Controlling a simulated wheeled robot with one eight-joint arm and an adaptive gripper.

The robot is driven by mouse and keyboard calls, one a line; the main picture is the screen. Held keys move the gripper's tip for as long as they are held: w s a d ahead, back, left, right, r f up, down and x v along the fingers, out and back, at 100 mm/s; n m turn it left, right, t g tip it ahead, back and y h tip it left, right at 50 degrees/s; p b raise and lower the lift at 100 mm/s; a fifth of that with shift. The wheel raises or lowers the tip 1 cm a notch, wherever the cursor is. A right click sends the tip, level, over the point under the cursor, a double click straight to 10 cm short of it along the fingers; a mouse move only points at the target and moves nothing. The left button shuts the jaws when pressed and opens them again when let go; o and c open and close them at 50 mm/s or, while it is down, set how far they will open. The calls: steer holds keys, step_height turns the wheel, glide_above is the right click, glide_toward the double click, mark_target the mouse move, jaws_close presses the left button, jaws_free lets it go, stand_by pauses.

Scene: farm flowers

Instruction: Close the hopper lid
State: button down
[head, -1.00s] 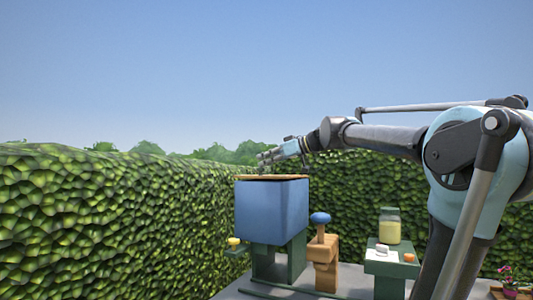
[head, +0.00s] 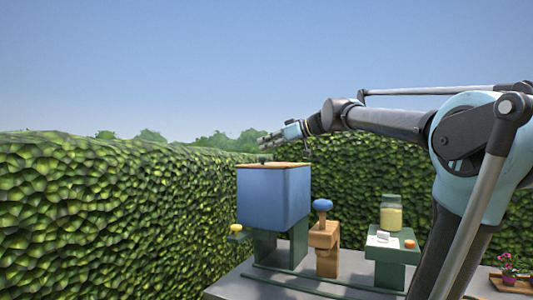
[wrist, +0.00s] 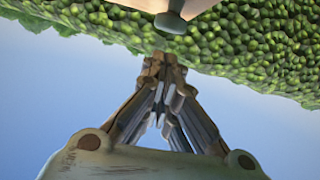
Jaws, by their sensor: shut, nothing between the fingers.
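The hopper is a blue box (head: 273,198) on green legs at the middle of the head view. Its thin wooden lid (head: 285,165) lies about flat across the top, with a small dark knob (head: 262,159) on it. From this angle I cannot tell whether the lid sits fully down all round. My gripper (head: 264,138) is shut and empty, a little above the lid and apart from it. In the wrist view the shut fingers (wrist: 165,62) point towards the knob (wrist: 171,21), and part of the lid (wrist: 203,4) shows at the top edge.
Right of the hopper stands a wooden block post with a blue knob (head: 323,205). Beyond it a green stand (head: 388,254) holds a yellow jar (head: 391,215) and small items. A potted pink flower (head: 508,268) is at the far right. Hedges (head: 110,220) enclose the left and back.

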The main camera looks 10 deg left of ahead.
steer(key=shift+d+r, duration=0.15)
steer(key=shift+r, duration=0.75)
steer(key=v, duration=0.9)
steer(key=shift+d, duration=0.35)
